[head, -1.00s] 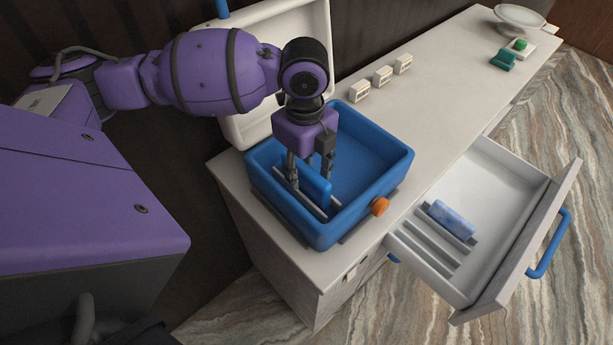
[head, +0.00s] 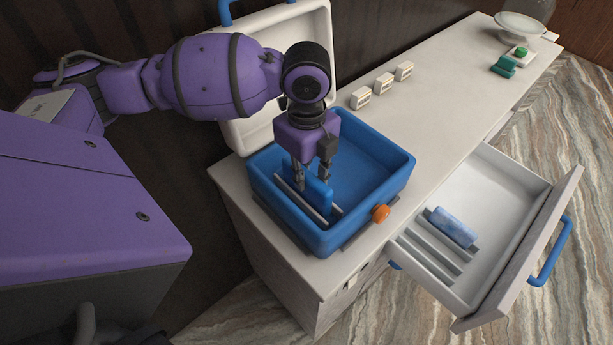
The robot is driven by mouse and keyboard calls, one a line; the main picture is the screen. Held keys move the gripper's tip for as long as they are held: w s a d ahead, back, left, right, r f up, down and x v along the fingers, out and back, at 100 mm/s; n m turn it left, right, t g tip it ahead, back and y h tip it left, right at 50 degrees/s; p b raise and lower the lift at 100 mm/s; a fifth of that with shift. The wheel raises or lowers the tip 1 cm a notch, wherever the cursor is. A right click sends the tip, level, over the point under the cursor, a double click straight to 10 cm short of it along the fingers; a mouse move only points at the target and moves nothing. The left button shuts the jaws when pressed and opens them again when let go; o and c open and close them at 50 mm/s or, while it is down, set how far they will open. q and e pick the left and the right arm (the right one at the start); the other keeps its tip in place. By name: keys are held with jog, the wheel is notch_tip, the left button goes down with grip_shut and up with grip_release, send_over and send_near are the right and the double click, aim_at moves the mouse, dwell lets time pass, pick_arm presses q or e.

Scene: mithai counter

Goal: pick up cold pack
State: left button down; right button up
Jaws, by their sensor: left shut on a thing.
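A plain blue slab, the cold pack (head: 320,194), stands on edge between pale rails in the left part of the open blue box (head: 376,205). My left gripper (head: 311,178) points down into the box and is shut on the slab's upper edge. The slab's lower part is between the rails, and I cannot tell whether it touches the floor of the box. A second, mottled light-blue pack (head: 454,226) lies in a slotted rack in the open drawer (head: 497,188). My right gripper is not in view.
The box has an orange knob (head: 380,213) on its front and a raised white lid (head: 232,133) behind. Several small white blocks (head: 383,82) stand on the counter (head: 440,88). Green items (head: 504,66) and a pale dish (head: 520,25) are at the far end.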

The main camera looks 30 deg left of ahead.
pick_arm(q)
jog(key=r, duration=0.3)
jog(key=shift+s+d+r, duration=0.15)
jog(key=shift+s+r, duration=0.15)
jog(key=shift+r, duration=0.1)
jog(key=s+d+r+p, duration=0.3)
jog(key=s+r, duration=0.5)
jog(key=s, duration=0.4)
jog(key=shift+s+d+r, duration=0.2)
jog(key=shift+d+r, duration=0.2)
jog(key=shift+d, duration=0.45)
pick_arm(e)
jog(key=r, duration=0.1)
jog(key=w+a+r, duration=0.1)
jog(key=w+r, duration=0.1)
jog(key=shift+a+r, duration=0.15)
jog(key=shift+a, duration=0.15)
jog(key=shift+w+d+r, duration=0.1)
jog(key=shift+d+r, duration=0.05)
